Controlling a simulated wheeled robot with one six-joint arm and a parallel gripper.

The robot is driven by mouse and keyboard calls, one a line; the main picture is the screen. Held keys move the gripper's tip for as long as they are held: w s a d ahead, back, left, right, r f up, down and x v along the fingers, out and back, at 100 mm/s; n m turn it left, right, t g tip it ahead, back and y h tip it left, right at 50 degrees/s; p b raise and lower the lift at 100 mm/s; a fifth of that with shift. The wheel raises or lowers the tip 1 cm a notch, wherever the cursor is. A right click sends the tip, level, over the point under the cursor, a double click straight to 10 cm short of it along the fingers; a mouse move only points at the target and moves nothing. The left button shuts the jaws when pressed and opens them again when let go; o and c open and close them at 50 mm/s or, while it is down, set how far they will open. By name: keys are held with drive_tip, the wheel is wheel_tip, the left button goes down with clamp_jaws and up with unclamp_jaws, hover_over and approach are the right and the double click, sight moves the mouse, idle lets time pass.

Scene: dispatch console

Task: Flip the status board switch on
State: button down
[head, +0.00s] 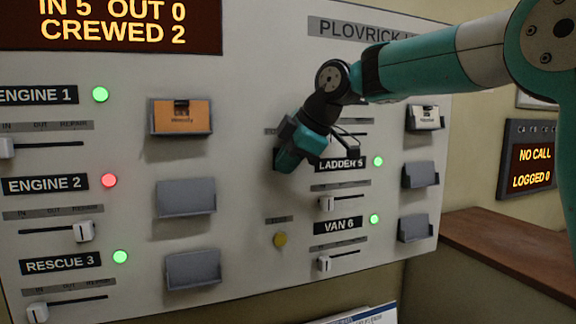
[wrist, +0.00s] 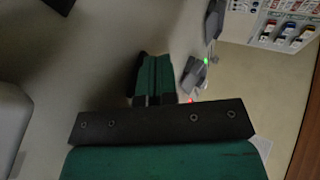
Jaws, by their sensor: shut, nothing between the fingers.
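The lit status board (head: 110,22), reading IN 5, OUT 0, CREWED 2, is at the top left of the console panel (head: 250,70) in the head view. My gripper (head: 284,158) is shut and empty, close to the panel, left of the LADDER 5 label. It covers a spot under a small label strip, and I see no switch there; a switch may be hidden behind it. In the wrist view the closed fingers (wrist: 155,72) point at the grey panel surface; contact cannot be told.
Sliders, such as the VAN 6 slider (head: 324,264), and grey card holders (head: 186,197) stick out nearby. A second display (head: 531,165) reads NO CALL, above a brown counter (head: 520,255) at right.

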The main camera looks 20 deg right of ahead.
drive_tip(key=shift+r, duration=0.1)
drive_tip(key=shift+r+p, duration=0.65)
drive_tip(key=shift+r, duration=0.1)
drive_tip(key=shift+s, duration=0.1)
drive_tip(key=s+d+r+b, duration=0.1)
drive_tip(key=s+d+r, duration=0.2)
drive_tip(key=s+r, duration=0.4)
drive_tip(key=s, duration=0.2)
drive_tip(key=shift+s+d, duration=0.3)
drive_tip(key=shift+d, duration=0.05)
